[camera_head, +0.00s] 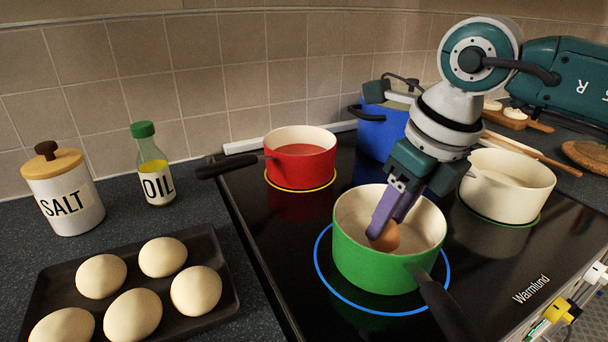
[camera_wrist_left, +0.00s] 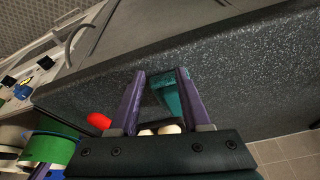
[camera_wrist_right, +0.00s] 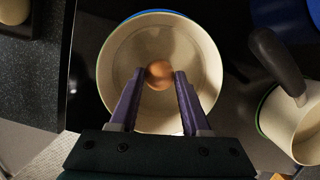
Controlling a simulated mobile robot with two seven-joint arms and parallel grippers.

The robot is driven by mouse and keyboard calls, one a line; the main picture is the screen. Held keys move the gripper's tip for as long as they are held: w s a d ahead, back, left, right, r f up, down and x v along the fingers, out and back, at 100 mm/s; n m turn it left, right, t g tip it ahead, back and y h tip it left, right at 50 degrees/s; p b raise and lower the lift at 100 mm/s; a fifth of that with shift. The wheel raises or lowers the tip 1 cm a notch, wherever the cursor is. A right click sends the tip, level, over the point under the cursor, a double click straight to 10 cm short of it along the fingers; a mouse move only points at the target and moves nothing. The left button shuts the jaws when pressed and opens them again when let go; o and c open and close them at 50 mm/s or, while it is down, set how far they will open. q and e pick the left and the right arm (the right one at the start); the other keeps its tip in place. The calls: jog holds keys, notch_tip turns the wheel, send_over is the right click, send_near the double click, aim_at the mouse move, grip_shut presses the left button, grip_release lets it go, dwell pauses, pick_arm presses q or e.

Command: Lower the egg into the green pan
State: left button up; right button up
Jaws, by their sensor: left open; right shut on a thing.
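The green pan (camera_head: 375,262) with a cream inside stands on the front ring of the black hob, its dark handle toward the lower right. My right gripper (camera_head: 384,230) points down into it, shut on a brown egg (camera_head: 388,240). In the right wrist view the egg (camera_wrist_right: 159,75) sits between the purple fingertips, over the pan's cream interior (camera_wrist_right: 125,50). I cannot tell if the egg touches the pan's bottom. My left gripper (camera_wrist_left: 161,73) is open and empty in the left wrist view, away from the pan; the head view does not show it.
A red pot (camera_head: 300,167), a blue pot (camera_head: 378,135) and a cream pot (camera_head: 507,190) stand around the green pan. At left are a dark tray (camera_head: 222,252) with several pale eggs, a salt jar (camera_head: 62,195) and an oil bottle (camera_head: 152,175).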

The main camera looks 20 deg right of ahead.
pick_arm(q)
jog(key=shift+f, duration=0.15)
pick_arm(e)
jog(key=shift+f, duration=0.15)
jog(key=o, duration=0.9)
